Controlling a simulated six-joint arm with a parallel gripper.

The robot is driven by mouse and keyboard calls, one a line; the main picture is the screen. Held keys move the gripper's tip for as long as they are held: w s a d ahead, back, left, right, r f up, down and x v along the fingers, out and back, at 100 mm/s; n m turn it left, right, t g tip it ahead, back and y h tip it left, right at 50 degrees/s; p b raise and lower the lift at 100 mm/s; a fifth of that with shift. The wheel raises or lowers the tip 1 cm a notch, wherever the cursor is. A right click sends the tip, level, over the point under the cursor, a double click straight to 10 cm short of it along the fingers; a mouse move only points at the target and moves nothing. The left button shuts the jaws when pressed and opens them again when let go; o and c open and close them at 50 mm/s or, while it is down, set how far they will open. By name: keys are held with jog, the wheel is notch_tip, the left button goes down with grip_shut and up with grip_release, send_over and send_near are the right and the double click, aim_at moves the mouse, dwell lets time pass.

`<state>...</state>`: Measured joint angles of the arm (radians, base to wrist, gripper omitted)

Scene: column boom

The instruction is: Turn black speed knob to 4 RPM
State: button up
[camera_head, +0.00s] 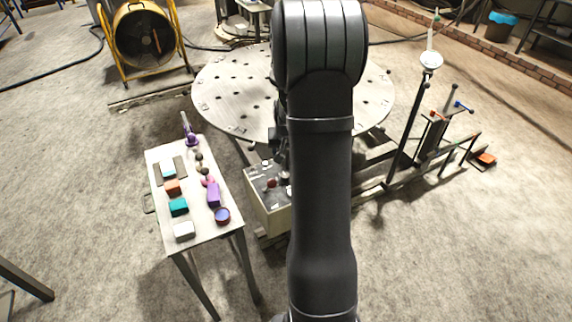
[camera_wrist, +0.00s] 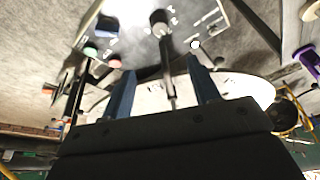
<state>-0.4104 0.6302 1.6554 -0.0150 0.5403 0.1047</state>
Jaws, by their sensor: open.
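The control box (camera_head: 268,208) stands at the edge of the round table in the head view, partly hidden behind my arm. The wrist view shows its pale panel (camera_wrist: 138,42) with markings. A black knob (camera_wrist: 159,18) sits near the top, with numbers beside it. My gripper (camera_wrist: 161,68) is open, its two blue fingers apart and pointing toward the panel. The knob is beyond the fingertips, roughly in line with the gap, and not held. A dark rod-like shape (camera_wrist: 169,70) shows between the fingers. The knob's exact setting is too small to read.
A narrow side table (camera_head: 200,232) with several coloured blocks stands left of the box. The round perforated table (camera_head: 235,85) lies behind it. A green button (camera_wrist: 90,50), a red button (camera_wrist: 115,62) and a small switch (camera_wrist: 195,44) sit on the panel near the fingers.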

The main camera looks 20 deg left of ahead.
jog(key=w+a+r+m+g+h, duration=0.1)
jog(key=w+a+m+g, duration=0.15)
jog(key=w+m, duration=0.2)
jog(key=shift+n+g, duration=0.45)
jog(key=f, duration=1.7)
jog(key=shift+w+d, duration=0.2)
jog(key=shift+w, duration=0.1)
jog(key=c, duration=1)
